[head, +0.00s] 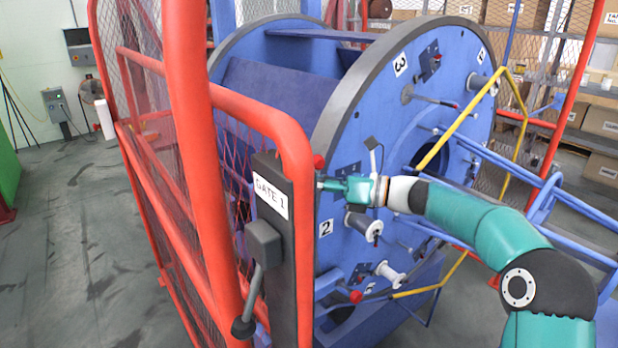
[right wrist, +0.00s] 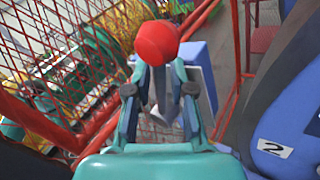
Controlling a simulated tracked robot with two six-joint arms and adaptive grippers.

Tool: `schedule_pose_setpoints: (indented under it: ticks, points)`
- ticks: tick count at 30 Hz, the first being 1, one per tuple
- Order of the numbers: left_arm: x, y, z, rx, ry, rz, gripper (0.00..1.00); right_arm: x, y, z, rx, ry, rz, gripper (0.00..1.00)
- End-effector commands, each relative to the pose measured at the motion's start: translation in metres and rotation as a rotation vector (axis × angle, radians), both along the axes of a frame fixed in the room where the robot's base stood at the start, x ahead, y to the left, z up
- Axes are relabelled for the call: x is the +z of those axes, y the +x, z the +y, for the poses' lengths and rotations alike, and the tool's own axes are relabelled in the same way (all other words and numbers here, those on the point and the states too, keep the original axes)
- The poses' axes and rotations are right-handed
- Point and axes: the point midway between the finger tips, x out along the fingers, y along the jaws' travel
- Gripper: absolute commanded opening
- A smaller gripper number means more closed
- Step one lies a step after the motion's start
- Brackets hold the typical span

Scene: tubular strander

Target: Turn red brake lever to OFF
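The red ball knob (right wrist: 156,42) of a lever shows in the right wrist view at the fingertips of my right gripper (right wrist: 159,75). The two fingers are apart, with grey bar-like parts between them; I cannot tell whether they touch the lever. In the head view a red knob (head: 318,161) sits just above the tip of my right gripper (head: 322,185), beside the dark gate post. The lever's shaft and any OFF marking are hidden or too small to read. My left gripper is not in view.
The dark GATE 1 post (head: 288,285) carries a grey box with a black-knobbed handle (head: 242,325). Red mesh fence frames (head: 205,200) stand at left. The large blue drum (head: 345,95) with bobbins and rods lies close behind my right gripper. Yellow rails (head: 465,115) cross near my arm.

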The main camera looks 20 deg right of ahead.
Motion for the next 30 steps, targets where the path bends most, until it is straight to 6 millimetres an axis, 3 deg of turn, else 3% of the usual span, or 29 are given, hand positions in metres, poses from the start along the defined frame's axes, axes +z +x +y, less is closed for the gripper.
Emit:
schedule_pose_setpoints:
  ticks: [11,15,16,25,30]
  points:
    - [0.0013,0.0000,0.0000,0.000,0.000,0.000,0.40,0.0000,0.0036,0.0047,-0.002,0.000,-0.001,0.23]
    - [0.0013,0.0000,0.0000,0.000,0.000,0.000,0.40,0.0001,0.0034,0.0046,-0.002,0.000,-0.001,0.01]
    - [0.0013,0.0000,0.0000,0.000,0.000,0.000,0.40,0.0001,0.0034,0.0046,-0.002,0.000,-0.001,0.00]
    - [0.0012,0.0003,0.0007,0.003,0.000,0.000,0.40,0.0004,0.0029,0.0099,0.000,0.000,0.000,0.00]
    - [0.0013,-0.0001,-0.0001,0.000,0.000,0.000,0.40,0.0002,0.0020,0.0024,-0.006,-0.006,-0.002,0.00]
